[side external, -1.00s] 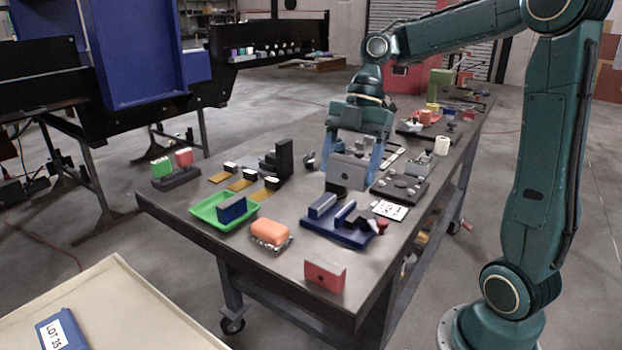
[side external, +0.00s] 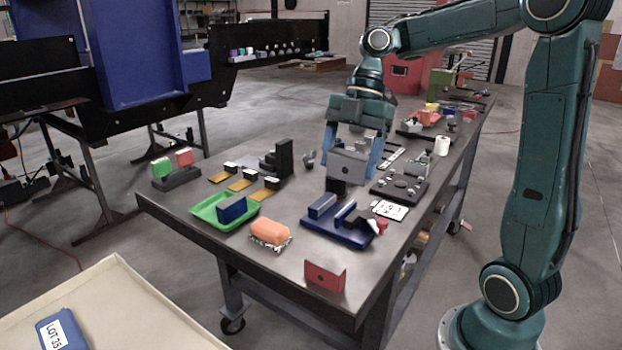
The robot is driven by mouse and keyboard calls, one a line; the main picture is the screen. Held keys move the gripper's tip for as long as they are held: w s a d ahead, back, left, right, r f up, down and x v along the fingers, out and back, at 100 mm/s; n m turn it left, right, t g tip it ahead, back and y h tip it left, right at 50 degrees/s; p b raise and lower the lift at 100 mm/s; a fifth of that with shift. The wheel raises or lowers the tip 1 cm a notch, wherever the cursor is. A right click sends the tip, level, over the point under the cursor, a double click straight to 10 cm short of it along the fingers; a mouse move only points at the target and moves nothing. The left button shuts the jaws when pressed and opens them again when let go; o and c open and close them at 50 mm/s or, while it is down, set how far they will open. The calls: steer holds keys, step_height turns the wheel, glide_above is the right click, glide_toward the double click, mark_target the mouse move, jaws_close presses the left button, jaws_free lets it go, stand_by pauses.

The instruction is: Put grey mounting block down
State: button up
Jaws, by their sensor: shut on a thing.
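The grey mounting block (side external: 348,164) is a light grey block with a dark round hole in its face. My gripper (side external: 353,160) points down over the workbench, with its blue fingers shut on the block from both sides. The block is upright. A dark piece (side external: 337,187) shows directly below it; I cannot tell whether the block touches it or hangs just above.
A blue tray (side external: 336,232) with bars is in front of the block, and a dark plate (side external: 390,190) with round pegs is to its right. A black stepped block (side external: 284,158) stands left. A green tray (side external: 205,211), an orange block (side external: 270,231) and a red block (side external: 323,276) are nearer.

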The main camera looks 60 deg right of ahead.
steer(key=shift+w+a+f+m, duration=0.3)
steer(key=shift+w+a+m, duration=0.1)
steer(key=shift+w, duration=0.15)
steer(key=w+a+f+m+t+h, duration=0.1)
steer(key=w+f+m, duration=0.2)
steer(key=w+m, duration=0.1)
steer(key=w+a+f+m+t, duration=0.1)
steer(key=w+f+m, duration=0.3)
steer(key=w, duration=0.1)
steer(key=w+a+f+m+t+h, duration=0.1)
steer(key=w+f+m+t, duration=0.1)
steer(key=w+f+m, duration=0.2)
steer(key=shift+w+a+m+h, duration=0.2)
steer(key=shift+w+m+h, duration=0.1)
steer(key=shift+w, duration=0.05)
steer(key=shift+w+d+f+m, duration=0.1)
steer(key=shift+w+f+m, duration=0.35)
steer(key=shift+m, duration=0.15)
steer(key=shift+r, duration=0.1)
